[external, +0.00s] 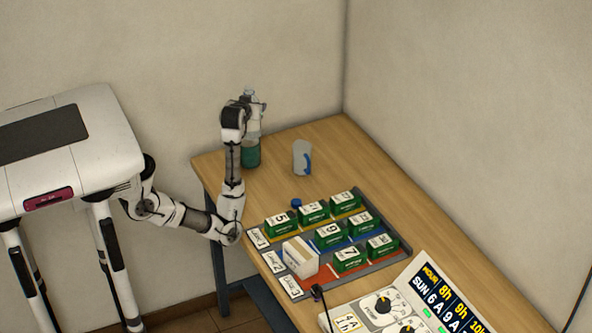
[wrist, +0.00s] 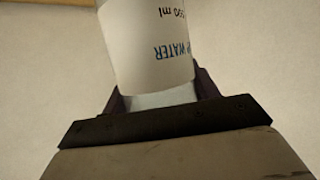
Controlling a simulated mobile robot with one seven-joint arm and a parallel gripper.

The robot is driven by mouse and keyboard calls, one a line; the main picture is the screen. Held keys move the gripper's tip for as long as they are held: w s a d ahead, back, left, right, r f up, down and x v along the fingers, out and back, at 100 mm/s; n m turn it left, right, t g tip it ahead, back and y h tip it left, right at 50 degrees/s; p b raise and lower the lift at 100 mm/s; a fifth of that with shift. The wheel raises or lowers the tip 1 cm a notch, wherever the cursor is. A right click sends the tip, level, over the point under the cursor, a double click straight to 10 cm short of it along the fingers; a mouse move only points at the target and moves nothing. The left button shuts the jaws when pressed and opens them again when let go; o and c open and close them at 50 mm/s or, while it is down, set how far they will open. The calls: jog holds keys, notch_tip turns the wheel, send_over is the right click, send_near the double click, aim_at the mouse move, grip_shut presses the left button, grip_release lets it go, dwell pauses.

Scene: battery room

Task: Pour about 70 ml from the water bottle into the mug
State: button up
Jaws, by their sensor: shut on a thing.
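The water bottle (external: 251,153) is clear with a white label and teal liquid in its lower part. It is upright at the back left of the table. Its label fills the top of the wrist view (wrist: 155,45), with "WATER" and "550 ml" upside down. My gripper (external: 252,107) is shut on the bottle's upper part; its dark jaws flank the bottle in the wrist view (wrist: 160,98). I cannot tell whether the bottle's base touches the table. The pale mug (external: 301,158) with a blue handle stands upright to the right of the bottle, apart from it. Its inside is hidden.
A tray (external: 395,262) with several green numbered blocks and a white box (external: 300,257) lies in front of the mug. A control panel (external: 385,308) stands at the front. Walls close the back and right; table right of the mug is bare.

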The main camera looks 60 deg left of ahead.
jog(key=a+f, duration=0.2)
jog(key=a, duration=0.1)
jog(key=s+a+f, duration=0.1)
jog(key=a+f, duration=0.2)
jog(key=s+a+f+b, duration=0.1)
jog(key=a+f, duration=0.1)
jog(key=a, duration=0.1)
jog(key=shift+f, duration=0.25)
jog(key=s+a+f, duration=0.1)
jog(key=a+f, duration=0.1)
jog(key=s+a+f, duration=0.1)
jog(key=a, duration=0.1)
jog(key=s+a+f, duration=0.1)
jog(key=a+f, duration=0.1)
jog(key=shift+s+a+f+b, duration=0.35)
jog(key=shift+a+b, duration=0.05)
